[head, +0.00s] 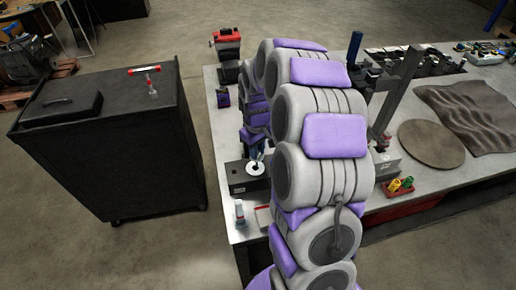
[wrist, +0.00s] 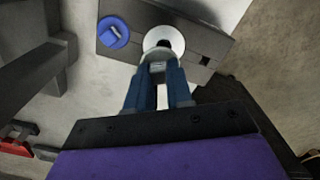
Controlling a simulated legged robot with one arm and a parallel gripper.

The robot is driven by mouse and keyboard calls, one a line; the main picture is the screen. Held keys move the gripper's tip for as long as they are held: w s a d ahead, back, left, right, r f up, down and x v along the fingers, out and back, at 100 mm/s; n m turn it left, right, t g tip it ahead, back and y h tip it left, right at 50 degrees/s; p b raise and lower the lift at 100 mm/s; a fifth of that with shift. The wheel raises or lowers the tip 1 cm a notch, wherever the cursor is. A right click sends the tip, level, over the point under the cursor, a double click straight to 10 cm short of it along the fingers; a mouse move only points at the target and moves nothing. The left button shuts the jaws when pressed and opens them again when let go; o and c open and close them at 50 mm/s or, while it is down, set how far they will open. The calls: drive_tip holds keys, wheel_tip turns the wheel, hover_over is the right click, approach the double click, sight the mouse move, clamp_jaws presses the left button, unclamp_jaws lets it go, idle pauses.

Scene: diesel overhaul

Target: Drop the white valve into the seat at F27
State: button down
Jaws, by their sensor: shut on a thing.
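My gripper (wrist: 158,72) has its blue fingers closed around a small grey-white piece at their tips. Directly beyond the tips is a white round disc with a dark centre (wrist: 164,41), which I take to be the white valve. In the head view the white disc (head: 255,168) shows at my gripper, over a dark block (head: 247,186). The wrist view shows this dark block (wrist: 197,48) beneath the disc. Whether the disc touches the block is unclear. No F27 label is readable, and the seat cannot be made out under the disc.
A blue round piece (wrist: 113,32) sits on the block left of the disc. A dark cabinet (head: 115,150) stands left of the workbench (head: 395,205). A red-topped vise (head: 227,45) is at the bench's far end.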

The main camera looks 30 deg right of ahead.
drive_tip(key=shift+a+f, duration=0.15)
drive_tip(key=shift+a, duration=0.15)
drive_tip(key=shift+f, duration=0.35)
drive_tip(key=shift+a+f, duration=0.1)
drive_tip(key=shift+a, duration=0.05)
drive_tip(key=shift+d+f, duration=0.2)
drive_tip(key=shift+f, duration=0.4)
drive_tip(key=shift+f, duration=1.6)
idle(1.2)
drive_tip(key=c, duration=0.5)
unclamp_jaws()
drive_tip(key=shift+r, duration=0.1)
drive_tip(key=shift+r+p, duration=1.55)
drive_tip(key=shift+r, duration=2.35)
